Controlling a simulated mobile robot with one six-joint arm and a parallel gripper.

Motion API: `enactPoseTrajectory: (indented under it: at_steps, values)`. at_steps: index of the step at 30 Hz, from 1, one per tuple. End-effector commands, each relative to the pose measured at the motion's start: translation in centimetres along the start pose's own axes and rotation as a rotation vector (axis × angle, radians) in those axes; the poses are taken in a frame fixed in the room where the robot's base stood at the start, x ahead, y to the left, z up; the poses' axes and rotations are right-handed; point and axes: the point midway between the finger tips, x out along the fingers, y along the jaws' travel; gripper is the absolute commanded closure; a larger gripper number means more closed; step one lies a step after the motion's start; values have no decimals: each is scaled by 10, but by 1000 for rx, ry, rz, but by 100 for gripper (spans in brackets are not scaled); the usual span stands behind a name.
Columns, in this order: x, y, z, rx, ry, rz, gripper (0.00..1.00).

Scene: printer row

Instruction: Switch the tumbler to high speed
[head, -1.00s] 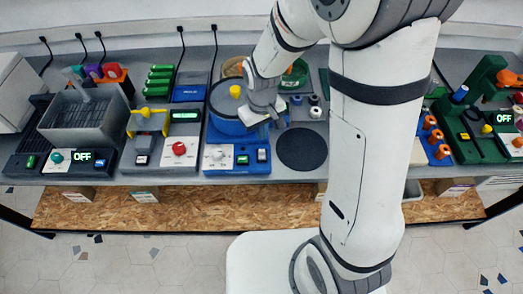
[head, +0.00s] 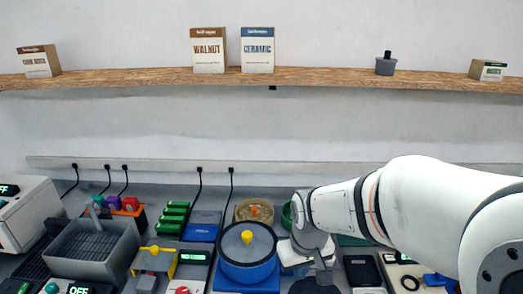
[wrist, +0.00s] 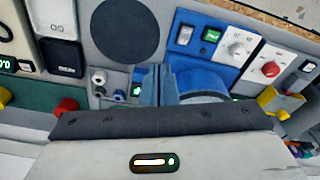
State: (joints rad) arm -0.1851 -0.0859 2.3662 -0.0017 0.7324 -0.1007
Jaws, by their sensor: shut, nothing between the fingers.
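The tumbler is a blue machine with a round blue bowl (head: 248,272), a dark lid and a yellow lid knob (head: 248,237), low in the head view. Its front panel is cut off there. My gripper (wrist: 162,72) is shut and empty, pointing down close beside the blue bowl. In the head view its wrist is right of the bowl; the fingertips are hard to see.
A round black pad (wrist: 125,30) and small jars (wrist: 98,78) lie beside the tumbler.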

Motion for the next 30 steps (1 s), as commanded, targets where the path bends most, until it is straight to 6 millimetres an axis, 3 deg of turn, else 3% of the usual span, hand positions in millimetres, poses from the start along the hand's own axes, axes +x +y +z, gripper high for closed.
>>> enactPoseTrajectory:
  at_steps: [1, 6, 12, 18, 30]
  values:
    - [-16, 8, 10, 38, 30, 7, 100]
    - [-55, 24, 48, 149, 98, 26, 100]
    - [-80, 32, 83, 243, 154, 44, 100]
    - [-87, 34, 96, 276, 171, 50, 100]
    - [-87, 34, 96, 276, 171, 50, 100]
